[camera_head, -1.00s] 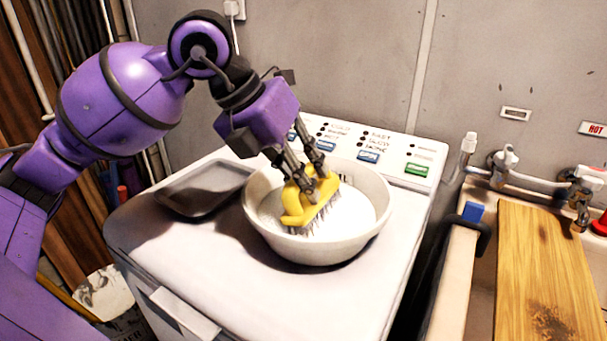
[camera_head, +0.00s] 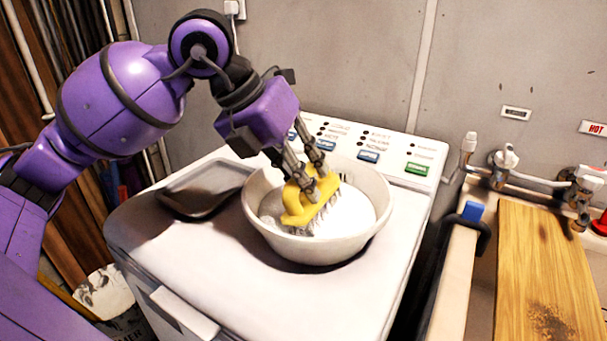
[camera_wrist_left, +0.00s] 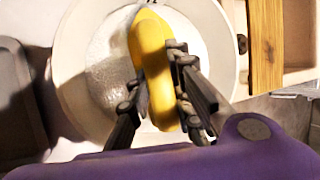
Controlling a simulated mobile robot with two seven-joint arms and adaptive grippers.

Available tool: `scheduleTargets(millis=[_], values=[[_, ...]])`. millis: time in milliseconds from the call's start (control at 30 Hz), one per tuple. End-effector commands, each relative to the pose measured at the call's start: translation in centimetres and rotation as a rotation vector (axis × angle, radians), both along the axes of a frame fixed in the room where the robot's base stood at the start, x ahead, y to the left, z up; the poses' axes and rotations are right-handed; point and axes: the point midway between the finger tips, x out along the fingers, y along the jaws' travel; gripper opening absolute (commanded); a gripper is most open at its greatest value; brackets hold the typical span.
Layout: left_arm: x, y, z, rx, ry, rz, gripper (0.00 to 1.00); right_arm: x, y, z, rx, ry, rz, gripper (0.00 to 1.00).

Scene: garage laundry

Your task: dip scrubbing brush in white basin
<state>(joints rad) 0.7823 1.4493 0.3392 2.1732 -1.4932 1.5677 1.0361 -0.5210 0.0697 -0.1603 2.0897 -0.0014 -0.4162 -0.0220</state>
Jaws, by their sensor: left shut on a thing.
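The white basin (camera_head: 350,246) stands on top of the white washing machine and holds white, sudsy-looking contents. My left gripper (camera_head: 312,184) is shut on the yellow scrubbing brush (camera_head: 296,204) and holds it inside the basin, bristles down. The bristles reach the white contents; how deep they sit I cannot tell. In the left wrist view the yellow brush (camera_wrist_left: 152,65) lies between both fingers of the left gripper (camera_wrist_left: 160,92), with the basin (camera_wrist_left: 75,95) around it. My right gripper is not in view.
A dark grey tray (camera_head: 200,190) lies left of the basin on the washing machine (camera_head: 250,290). The control panel (camera_head: 385,150) rises behind the basin. At the right are a sink with a wooden board (camera_head: 540,270) and taps (camera_head: 505,158). The machine's front top is clear.

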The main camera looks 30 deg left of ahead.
Motion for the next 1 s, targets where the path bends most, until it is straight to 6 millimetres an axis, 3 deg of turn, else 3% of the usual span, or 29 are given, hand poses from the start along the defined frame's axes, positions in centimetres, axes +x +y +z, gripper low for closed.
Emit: scheduleTargets(millis=[167,1000], values=[[0.0,0.0,0.9,0.001,-0.002,0.000,0.00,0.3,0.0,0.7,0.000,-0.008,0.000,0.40],[0.0,0.0,9.6,0.000,-0.004,0.000,0.00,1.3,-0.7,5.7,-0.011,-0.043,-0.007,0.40]])
